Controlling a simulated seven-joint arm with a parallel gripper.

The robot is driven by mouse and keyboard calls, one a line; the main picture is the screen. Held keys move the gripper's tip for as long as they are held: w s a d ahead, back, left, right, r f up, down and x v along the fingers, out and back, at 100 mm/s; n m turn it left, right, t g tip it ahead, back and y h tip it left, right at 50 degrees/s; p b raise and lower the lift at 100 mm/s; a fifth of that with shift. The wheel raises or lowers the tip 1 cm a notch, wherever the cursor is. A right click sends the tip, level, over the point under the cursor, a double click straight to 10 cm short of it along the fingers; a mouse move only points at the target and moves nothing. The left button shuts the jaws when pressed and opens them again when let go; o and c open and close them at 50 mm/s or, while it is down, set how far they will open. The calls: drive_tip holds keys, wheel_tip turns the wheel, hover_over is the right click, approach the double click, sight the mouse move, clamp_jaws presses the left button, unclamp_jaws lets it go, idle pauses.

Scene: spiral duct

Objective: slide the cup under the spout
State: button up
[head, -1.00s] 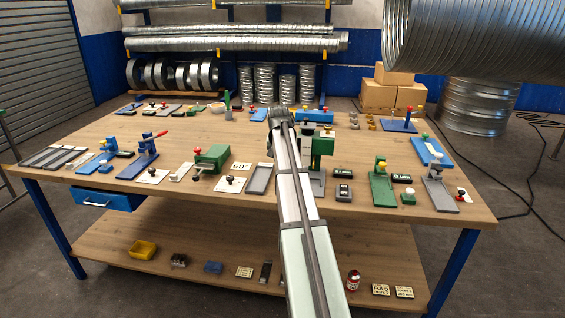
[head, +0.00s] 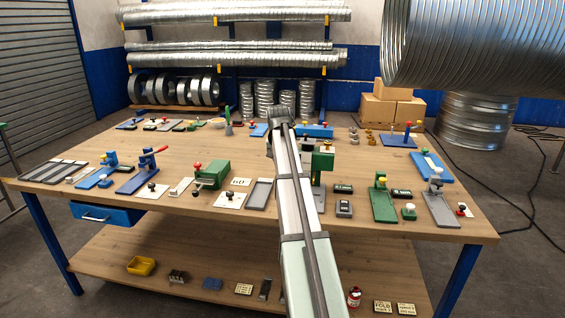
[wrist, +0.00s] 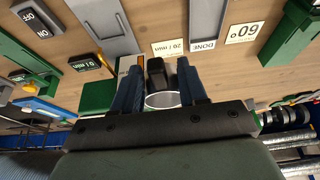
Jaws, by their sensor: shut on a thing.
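In the wrist view my gripper (wrist: 157,88) has its two blue fingers closed in around a black upright piece, which looks like the handle of the cup. The cup's pale round rim (wrist: 163,100) shows between the fingers, close to the palm. Most of the cup is hidden by the fingers and palm. In the head view my forearm covers the gripper and the cup. A green stand (head: 322,162) is partly hidden behind the arm; it also shows as a green block (wrist: 97,96) left of the fingers in the wrist view. I cannot make out the spout.
Label cards, one reading 60 (wrist: 244,31), and a grey tray (wrist: 104,22) lie on the wooden table (head: 240,140) beyond the fingers. A green press (head: 210,174) stands left of my arm, a second green fixture (head: 382,200) to the right.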

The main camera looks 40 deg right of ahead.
drive_tip(key=s+d+f, duration=0.5)
drive_tip(key=s+f, duration=0.4)
drive_tip(key=s, duration=0.2)
drive_tip(key=shift+s+f, duration=0.15)
drive_tip(key=shift+f, duration=3.05)
drive_tip(key=shift+w+d+f, duration=0.1)
drive_tip(key=shift+w+d, duration=1.6)
drive_tip(key=shift+w+d+f, duration=0.15)
drive_tip(key=shift+w+d, duration=0.2)
drive_tip(key=o, duration=1.1)
drive_tip(key=shift+o, duration=0.4)
